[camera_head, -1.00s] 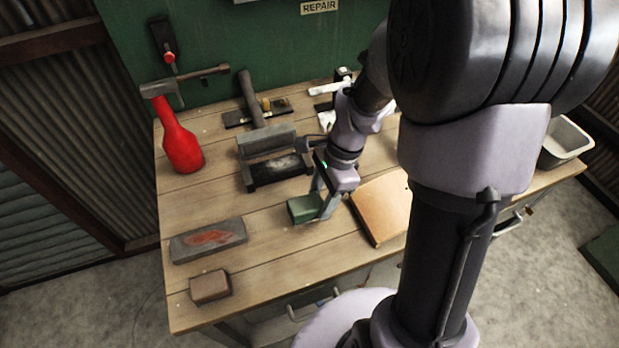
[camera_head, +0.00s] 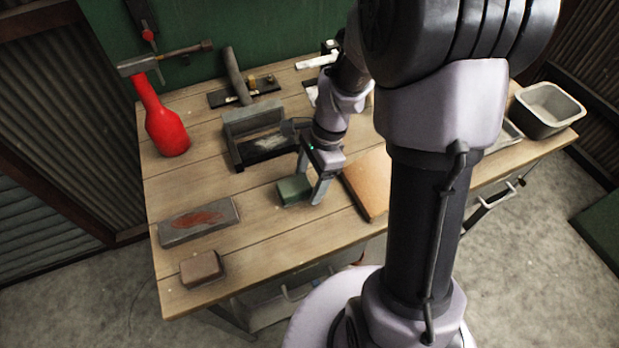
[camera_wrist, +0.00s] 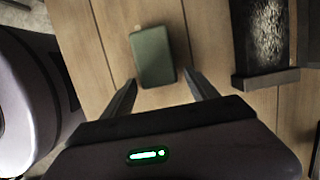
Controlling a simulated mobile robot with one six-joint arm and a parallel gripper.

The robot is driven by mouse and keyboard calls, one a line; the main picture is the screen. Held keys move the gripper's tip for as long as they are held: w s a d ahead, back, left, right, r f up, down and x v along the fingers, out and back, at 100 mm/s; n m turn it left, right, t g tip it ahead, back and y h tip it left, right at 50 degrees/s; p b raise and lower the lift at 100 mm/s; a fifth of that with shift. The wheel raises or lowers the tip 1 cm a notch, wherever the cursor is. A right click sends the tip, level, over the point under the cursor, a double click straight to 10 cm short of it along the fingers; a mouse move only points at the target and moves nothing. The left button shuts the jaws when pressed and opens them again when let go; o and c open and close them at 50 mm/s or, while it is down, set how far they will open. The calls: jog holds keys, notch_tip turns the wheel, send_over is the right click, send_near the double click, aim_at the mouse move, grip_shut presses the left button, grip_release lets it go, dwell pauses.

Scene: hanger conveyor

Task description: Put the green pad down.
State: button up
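The green pad (camera_head: 294,190) lies on the wooden workbench (camera_head: 260,237), left of a flat tan board. It also shows in the wrist view (camera_wrist: 153,57), flat on the planks just beyond my fingertips. My gripper (camera_wrist: 163,88) has its two fingers spread wider than the pad, with nothing between them. In the head view my gripper (camera_head: 313,180) is just behind and to the right of the pad. My arm partly covers the tan board.
The tan board (camera_head: 366,184) lies close on the right. A black tray-like fixture (camera_head: 265,148) stands behind the pad. A grey block with a reddish patch (camera_head: 198,221), a brown pad (camera_head: 201,268) and a red bottle-shaped object (camera_head: 168,130) are on the left. Front-middle bench is clear.

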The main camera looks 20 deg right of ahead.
jog(key=p+v, duration=0.5)
jog(key=v, duration=0.7)
jog(key=s+a+r+n+t+h, duration=0.1)
jog(key=s+a+r+n+t, duration=0.4)
jog(key=s+a+r+n, duration=0.5)
notch_tip(320, 180, up, 3)
jog(key=s+n, duration=0.2)
jog(key=n, duration=0.1)
jog(key=shift+s+a+n+t, duration=0.4)
notch_tip(320, 180, down, 3)
jog(key=b, duration=0.3)
jog(key=shift+f, duration=0.15)
